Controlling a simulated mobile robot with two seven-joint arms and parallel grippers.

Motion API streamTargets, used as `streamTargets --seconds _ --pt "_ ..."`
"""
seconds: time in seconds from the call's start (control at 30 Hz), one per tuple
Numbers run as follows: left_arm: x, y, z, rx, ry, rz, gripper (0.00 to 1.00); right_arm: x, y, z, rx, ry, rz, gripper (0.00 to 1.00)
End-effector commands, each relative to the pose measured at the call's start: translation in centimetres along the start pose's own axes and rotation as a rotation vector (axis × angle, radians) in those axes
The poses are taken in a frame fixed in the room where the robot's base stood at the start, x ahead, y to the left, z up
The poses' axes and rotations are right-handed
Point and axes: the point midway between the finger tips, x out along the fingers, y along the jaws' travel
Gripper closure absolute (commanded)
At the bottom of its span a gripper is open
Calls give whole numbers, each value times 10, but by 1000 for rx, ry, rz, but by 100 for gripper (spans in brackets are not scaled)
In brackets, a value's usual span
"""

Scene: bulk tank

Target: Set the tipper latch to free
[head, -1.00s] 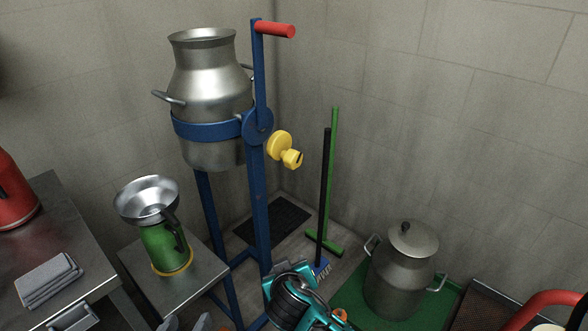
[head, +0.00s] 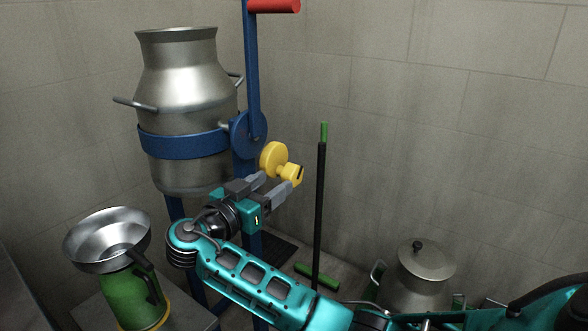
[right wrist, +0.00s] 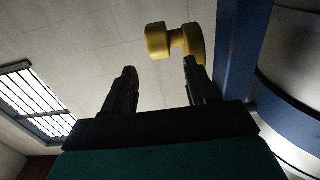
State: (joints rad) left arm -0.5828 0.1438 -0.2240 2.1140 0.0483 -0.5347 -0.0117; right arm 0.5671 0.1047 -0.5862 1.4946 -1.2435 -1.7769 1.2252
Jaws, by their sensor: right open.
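The tipper latch is a yellow disc with a smaller yellow knob (head: 273,157) on the blue tipper stand, just below and right of the blue pivot disc (head: 248,134). The knob end has a dark mark. My right gripper (head: 275,186) is open just below the latch, fingers pointing up toward it. In the right wrist view the latch (right wrist: 158,41) stands beyond the fingertips of the right gripper (right wrist: 159,68), apparently not gripped. A steel can (head: 185,90) sits upright in the stand's blue band (head: 185,145). My left gripper is not in view.
A red-handled blue lever (head: 274,6) rises above the pivot. A green container with a steel funnel (head: 108,240) stands at lower left. A black broom handle (head: 319,220) stands right of the latch. A lidded can (head: 420,275) is at lower right.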

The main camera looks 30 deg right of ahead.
Motion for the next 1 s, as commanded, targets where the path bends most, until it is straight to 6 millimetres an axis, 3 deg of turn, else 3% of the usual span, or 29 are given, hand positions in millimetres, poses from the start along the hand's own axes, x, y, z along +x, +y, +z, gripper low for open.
streamTargets --seconds 0.2,0.4,0.6,0.9,1.0 --pt "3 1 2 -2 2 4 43 49 1 1 -3 3 3 43" --pt "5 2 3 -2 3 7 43 83 0 1 -3 0 1 43" --pt "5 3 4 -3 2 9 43 98 0 1 -4 -2 -1 43" --pt "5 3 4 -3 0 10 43 100 0 1 -4 -3 -1 43" --pt "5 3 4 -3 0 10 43 100 0 1 -4 -3 -1 51"
